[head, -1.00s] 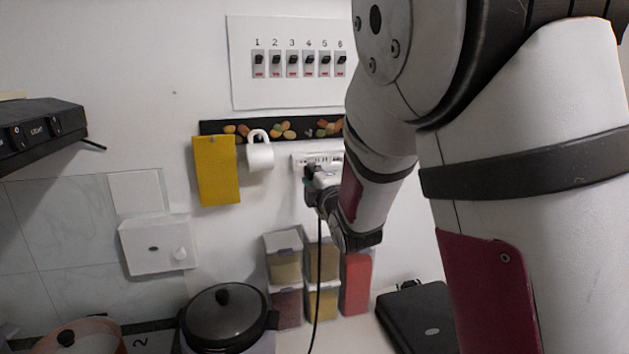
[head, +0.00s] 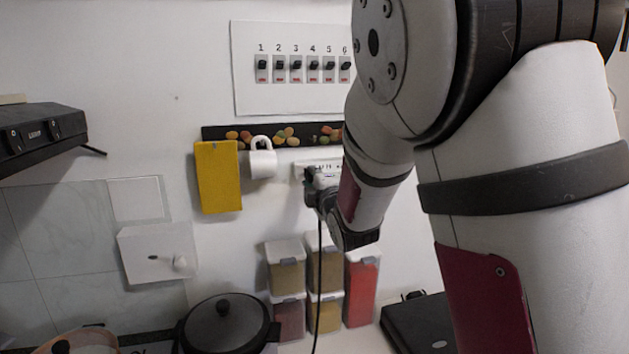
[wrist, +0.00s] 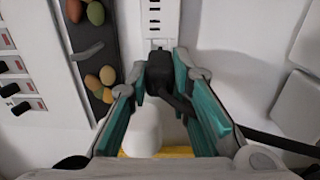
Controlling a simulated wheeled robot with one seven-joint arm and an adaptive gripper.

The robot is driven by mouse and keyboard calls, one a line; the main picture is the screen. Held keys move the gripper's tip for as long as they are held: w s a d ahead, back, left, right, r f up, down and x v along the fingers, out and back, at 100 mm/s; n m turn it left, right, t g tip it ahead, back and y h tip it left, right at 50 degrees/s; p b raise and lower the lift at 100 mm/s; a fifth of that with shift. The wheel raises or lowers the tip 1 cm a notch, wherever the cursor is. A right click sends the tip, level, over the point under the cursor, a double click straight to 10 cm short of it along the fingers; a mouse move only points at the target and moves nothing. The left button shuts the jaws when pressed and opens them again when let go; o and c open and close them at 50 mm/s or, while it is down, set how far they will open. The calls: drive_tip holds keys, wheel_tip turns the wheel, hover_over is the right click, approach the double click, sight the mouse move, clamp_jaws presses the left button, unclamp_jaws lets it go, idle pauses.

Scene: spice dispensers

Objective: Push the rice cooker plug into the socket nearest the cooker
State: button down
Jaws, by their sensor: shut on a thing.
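My gripper (wrist: 160,90) is shut on the black plug (wrist: 160,72), which sits between its teal-lined fingers in the wrist view. The plug's front end is at the near end of the white socket strip (wrist: 160,18); I cannot tell whether its pins are in a socket. In the head view the socket strip (head: 318,167) is on the wall, partly hidden by my gripper (head: 312,185). The black cord (head: 319,280) hangs down from the plug.
A white mug (head: 262,160) and a yellow board (head: 218,178) hang left of the strip. Spice dispensers (head: 325,268) stand below it. A switch panel (head: 290,68) is above.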

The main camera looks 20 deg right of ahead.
drive_tip(key=shift+w+b, duration=0.3)
drive_tip(key=shift+w, duration=0.6)
drive_tip(key=c, duration=1.4)
unclamp_jaws()
drive_tip(key=shift+o, duration=0.2)
drive_tip(key=s+f+m+g, duration=0.2)
drive_tip(key=s+m+g, duration=0.4)
drive_tip(key=s, duration=1.4)
drive_tip(key=s+f+m+g, duration=0.3)
drive_tip(key=s+m+g, duration=0.3)
drive_tip(key=s+m, duration=0.6)
drive_tip(key=s, duration=0.9)
drive_tip(key=shift+f+g+b, duration=0.3)
drive_tip(key=shift+b, duration=0.1)
